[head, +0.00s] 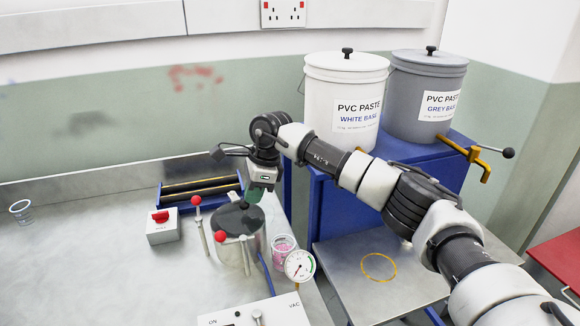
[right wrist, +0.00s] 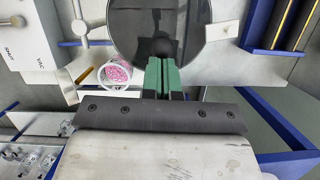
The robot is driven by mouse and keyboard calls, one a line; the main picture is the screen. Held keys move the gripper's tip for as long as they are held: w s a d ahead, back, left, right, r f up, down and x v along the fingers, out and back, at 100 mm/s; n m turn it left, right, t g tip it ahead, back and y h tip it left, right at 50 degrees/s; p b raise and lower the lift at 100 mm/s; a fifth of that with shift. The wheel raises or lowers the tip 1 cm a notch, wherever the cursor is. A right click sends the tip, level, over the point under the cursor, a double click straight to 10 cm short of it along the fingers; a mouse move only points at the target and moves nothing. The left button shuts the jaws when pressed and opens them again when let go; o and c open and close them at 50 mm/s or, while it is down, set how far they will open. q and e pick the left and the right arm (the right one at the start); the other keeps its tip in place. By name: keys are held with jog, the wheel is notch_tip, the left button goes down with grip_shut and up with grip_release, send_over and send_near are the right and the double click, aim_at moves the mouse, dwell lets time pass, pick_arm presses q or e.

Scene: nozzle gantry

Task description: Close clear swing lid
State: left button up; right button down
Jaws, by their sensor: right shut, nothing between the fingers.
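A metal pot (head: 254,247) stands on the bench, with a dark, see-through-looking round lid (head: 232,222) lying over its top. The lid fills the upper middle of the right wrist view (right wrist: 130,25). A black knob (head: 244,205) sits near the lid's edge, and it also shows in the right wrist view (right wrist: 163,47). My right gripper (head: 254,196) is above the pot at the knob. Its green fingers (right wrist: 162,62) are shut together and empty, right beside the knob; I cannot tell if they touch it. My left gripper is out of view.
A switch box (head: 162,228) and a blue-framed roller unit (head: 200,190) are behind left. Bench on the far left is mostly clear.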

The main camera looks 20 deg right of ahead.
jog(key=shift+s+a+f, duration=0.1)
jog(key=shift+a+f, duration=0.05)
jog(key=shift+a, duration=0.3)
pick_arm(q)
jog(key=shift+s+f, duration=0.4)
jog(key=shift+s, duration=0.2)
pick_arm(e)
jog(key=shift+s+a, duration=0.1)
jog(key=shift+a, duration=0.2)
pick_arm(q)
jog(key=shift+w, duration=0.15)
